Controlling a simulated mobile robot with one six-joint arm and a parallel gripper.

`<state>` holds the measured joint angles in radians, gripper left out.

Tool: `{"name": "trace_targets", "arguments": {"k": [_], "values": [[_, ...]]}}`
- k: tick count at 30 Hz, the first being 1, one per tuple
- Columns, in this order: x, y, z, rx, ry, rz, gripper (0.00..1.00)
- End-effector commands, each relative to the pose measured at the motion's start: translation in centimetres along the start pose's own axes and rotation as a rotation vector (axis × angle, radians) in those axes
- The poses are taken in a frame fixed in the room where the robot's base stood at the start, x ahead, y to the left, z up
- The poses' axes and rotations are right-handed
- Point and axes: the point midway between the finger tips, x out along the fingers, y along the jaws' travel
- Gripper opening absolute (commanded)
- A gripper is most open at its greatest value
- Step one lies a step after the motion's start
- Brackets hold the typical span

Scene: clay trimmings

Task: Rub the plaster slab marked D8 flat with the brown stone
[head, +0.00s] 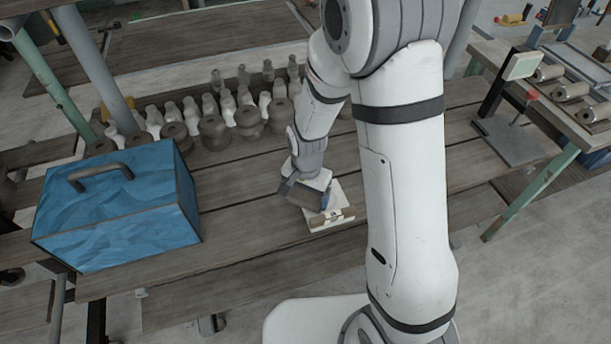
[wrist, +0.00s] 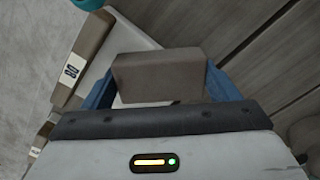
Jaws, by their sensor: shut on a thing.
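The plaster slab (head: 341,192) is a pale, flat piece lying on the wooden bench. A brown strip along its near edge carries a white label, which reads D8 (wrist: 72,70) in the wrist view. My gripper (wrist: 158,82) is shut on the brown stone (wrist: 158,72), a block held between its two blue fingers. In the head view my gripper (head: 318,200) is low over the slab and covers much of it. The stone lies over the slab; I cannot tell whether it touches. The pale slab surface (wrist: 128,40) also shows beside the stone in the wrist view.
A blue box with a handle (head: 115,215) stands on the bench at left. Several pale and brown turned pieces (head: 215,128) crowd the bench behind my gripper. A stand with a small screen (head: 521,66) is at right. Bare planks lie left of the slab.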

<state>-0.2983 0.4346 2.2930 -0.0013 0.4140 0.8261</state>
Motion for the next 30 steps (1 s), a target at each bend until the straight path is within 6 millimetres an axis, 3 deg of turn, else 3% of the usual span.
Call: {"name": "trace_targets", "arguments": {"k": [3, 18, 24, 30], "values": [[-2.6, 0.0, -0.2, 0.002, 0.005, -0.005, 0.57], [-7.0, 0.3, -0.3, 0.010, 0.001, -0.001, 0.57], [-8.2, 0.4, -0.4, 0.011, 0.002, -0.002, 0.57], [-8.2, 0.4, -0.4, 0.011, 0.001, -0.001, 0.57]]}}
